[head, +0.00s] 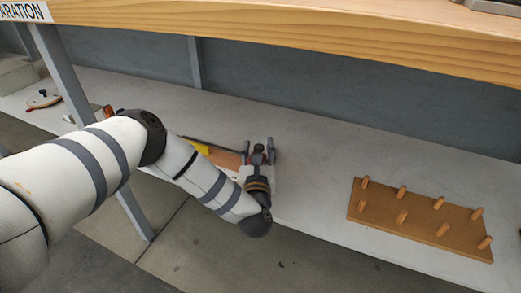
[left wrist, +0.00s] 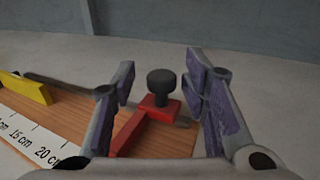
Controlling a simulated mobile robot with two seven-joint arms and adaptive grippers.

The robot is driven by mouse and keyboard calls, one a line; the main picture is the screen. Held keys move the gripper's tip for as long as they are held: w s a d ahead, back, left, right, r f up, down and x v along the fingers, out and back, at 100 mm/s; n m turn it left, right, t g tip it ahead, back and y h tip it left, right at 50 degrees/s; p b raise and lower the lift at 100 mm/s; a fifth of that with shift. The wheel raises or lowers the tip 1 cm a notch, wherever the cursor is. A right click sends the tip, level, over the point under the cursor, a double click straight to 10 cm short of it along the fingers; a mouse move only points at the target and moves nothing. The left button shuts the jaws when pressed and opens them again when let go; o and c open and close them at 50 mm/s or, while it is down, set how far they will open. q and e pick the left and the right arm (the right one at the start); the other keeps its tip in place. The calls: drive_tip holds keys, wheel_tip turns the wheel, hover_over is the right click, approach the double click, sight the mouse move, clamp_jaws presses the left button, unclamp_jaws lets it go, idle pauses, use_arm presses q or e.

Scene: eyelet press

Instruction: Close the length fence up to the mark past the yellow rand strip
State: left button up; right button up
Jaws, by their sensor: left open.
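The length fence is a red bar (left wrist: 140,132) with a black knob (left wrist: 161,84), lying across the wooden board (left wrist: 85,108). A white scale (left wrist: 30,138) along the board's near edge shows 15 cm and 20 cm; the fence is by the 20 cm end. The yellow strip (left wrist: 30,89) stands on the board to the left, with bare wood between it and the fence. It also shows in the head view (head: 203,149). My left gripper (left wrist: 160,75) is open, its fingers on either side of the knob, with no clear contact. My right gripper is out of view.
The board lies on a grey shelf (head: 315,150) under a wooden tabletop (head: 300,27). A pegboard (head: 420,222) lies to the right, with clear shelf between. A table leg (head: 85,100) and a round object with a red part (head: 43,99) are at left.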

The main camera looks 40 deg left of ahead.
use_arm(q)
drive_tip(key=shift+w+a, duration=0.4)
drive_tip(key=shift+w, duration=0.2)
clamp_jaws()
drive_tip(key=a, duration=0.3)
drive_tip(key=s+a, duration=0.1)
drive_tip(key=a, duration=0.2)
drive_tip(key=s+a, duration=0.1)
drive_tip(key=a, duration=0.2)
drive_tip(key=shift+s+a, duration=0.2)
drive_tip(key=shift+a, duration=0.15)
unclamp_jaws()
